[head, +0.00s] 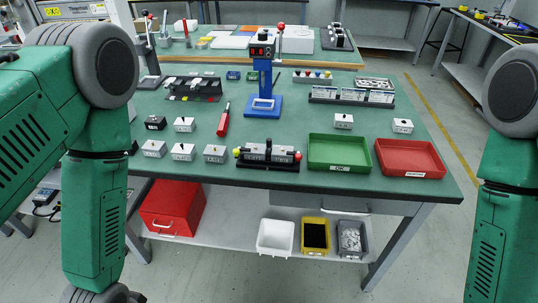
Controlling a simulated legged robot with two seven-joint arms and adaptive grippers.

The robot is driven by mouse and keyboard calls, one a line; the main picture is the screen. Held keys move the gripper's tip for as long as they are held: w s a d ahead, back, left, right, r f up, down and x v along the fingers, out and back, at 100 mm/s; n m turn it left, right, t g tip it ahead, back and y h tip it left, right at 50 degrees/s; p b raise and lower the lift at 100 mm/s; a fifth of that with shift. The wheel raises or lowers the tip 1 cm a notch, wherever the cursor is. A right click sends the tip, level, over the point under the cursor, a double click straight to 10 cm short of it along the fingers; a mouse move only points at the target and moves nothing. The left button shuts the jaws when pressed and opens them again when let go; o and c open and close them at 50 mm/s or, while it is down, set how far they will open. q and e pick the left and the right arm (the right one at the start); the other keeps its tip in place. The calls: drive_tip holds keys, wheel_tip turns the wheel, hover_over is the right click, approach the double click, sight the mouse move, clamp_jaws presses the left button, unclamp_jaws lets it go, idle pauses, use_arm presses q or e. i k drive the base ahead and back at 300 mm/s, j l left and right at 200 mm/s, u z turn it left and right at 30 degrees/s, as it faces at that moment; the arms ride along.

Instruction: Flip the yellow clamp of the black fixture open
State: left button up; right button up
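The black fixture (268,164) lies near the front edge of the green-topped table, left of the green tray. It holds a grey-white block across its middle. The yellow clamp (237,152) shows as a small yellow knob at the fixture's left end. A red knob (298,155) is at its right end. The clamp's lever is too small to tell whether it is open or closed. My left arm comes down the left side and my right arm down the right side. Both grippers are out of the picture, and neither arm touches the fixture.
A green tray (340,167) and a red tray (436,174) stand right of the fixture. Several small white-topped boxes (215,152) are on its left. A red screwdriver (223,120) and a blue press (263,80) stand behind. Bins and a red toolbox (173,207) are on the lower shelf.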

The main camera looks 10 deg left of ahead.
sight(236, 151)
drive_tip(key=j+z, duration=0.4)
drive_tip(key=k+j+z, duration=0.15)
drive_tip(key=j+z, duration=0.2)
drive_tip(key=j, duration=0.25)
drive_tip(key=k+j+z, duration=0.15)
drive_tip(key=j+z, duration=0.25)
drive_tip(key=j, duration=0.05)
